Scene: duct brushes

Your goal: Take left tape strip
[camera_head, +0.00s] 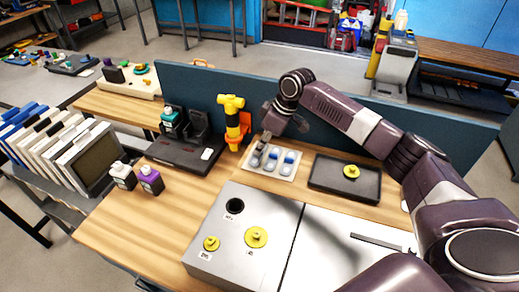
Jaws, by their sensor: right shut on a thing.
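My right gripper (261,150) reaches down to the left part of a white card (292,175) on the wooden bench. The card bears several small rounded blue and grey pieces, which I take for the tape strips (289,158). The gripper is shut at the left end of the card, on what looks like the left tape strip. The fingers mostly hide that strip, and I cannot tell whether it is clear of the card. My left gripper is not in view.
A dark tray (330,184) with a yellow knobbed disc stands right of the card. A yellow and orange tool (232,122) and a black charger stand (190,150) are to its left. A grey metal duct box (220,255) with yellow caps lies in front. A blue partition (190,85) runs behind.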

